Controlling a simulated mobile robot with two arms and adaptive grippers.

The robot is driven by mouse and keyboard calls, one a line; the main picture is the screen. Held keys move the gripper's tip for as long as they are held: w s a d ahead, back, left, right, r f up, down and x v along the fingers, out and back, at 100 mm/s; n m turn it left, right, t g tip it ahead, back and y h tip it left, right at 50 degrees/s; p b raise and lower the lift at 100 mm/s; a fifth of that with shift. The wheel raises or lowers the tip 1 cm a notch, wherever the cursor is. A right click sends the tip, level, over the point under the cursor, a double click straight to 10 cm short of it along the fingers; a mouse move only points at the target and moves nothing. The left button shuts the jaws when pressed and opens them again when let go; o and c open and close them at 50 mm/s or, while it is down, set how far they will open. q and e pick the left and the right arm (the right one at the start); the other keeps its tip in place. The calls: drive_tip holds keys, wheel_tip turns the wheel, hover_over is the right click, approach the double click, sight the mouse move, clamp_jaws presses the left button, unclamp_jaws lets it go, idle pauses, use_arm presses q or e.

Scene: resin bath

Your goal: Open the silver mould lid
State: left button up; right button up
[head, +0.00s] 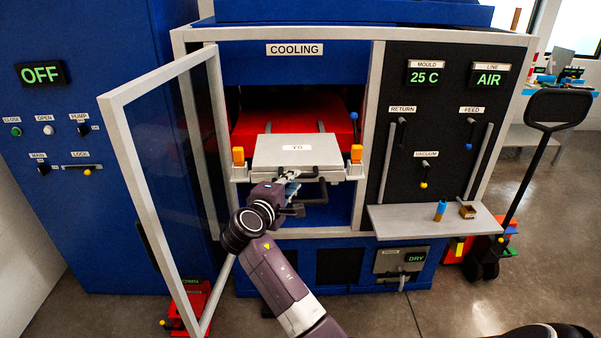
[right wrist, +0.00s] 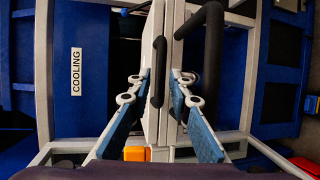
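The silver mould lid (head: 298,150), labelled "T0", lies flat and closed on its lower half in the cooling bay. In the right wrist view the lid (right wrist: 150,40) is left of a thin seam, with its dark bar handle (right wrist: 157,72) on its front. A larger dark handle (right wrist: 213,50) belongs to the lower half. My right gripper (head: 292,173) is at the mould's front edge. In the right wrist view the gripper (right wrist: 160,74) is open, its fingertips on either side of the lid handle; I cannot tell whether they touch it. My left gripper is not in view.
The glazed door (head: 157,80) stands swung open at the left. Orange blocks (head: 238,155) flank the mould. A red plate (head: 270,122) is behind it. A grey shelf (head: 400,222) holding small items juts out at the right. A pallet-jack handle (head: 556,108) stands farther right.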

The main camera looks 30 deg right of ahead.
sight(299, 177)
drive_tip(key=x, duration=0.4)
drive_tip(key=shift+w+d+p, duration=0.2)
drive_tip(key=shift+d+p, duration=0.1)
drive_tip(key=shift+p, duration=0.1)
drive_tip(key=shift+w+d+f, duration=0.1)
drive_tip(key=c, duration=0.4)
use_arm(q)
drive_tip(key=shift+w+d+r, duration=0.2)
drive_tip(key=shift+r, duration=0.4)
use_arm(e)
clamp_jaws()
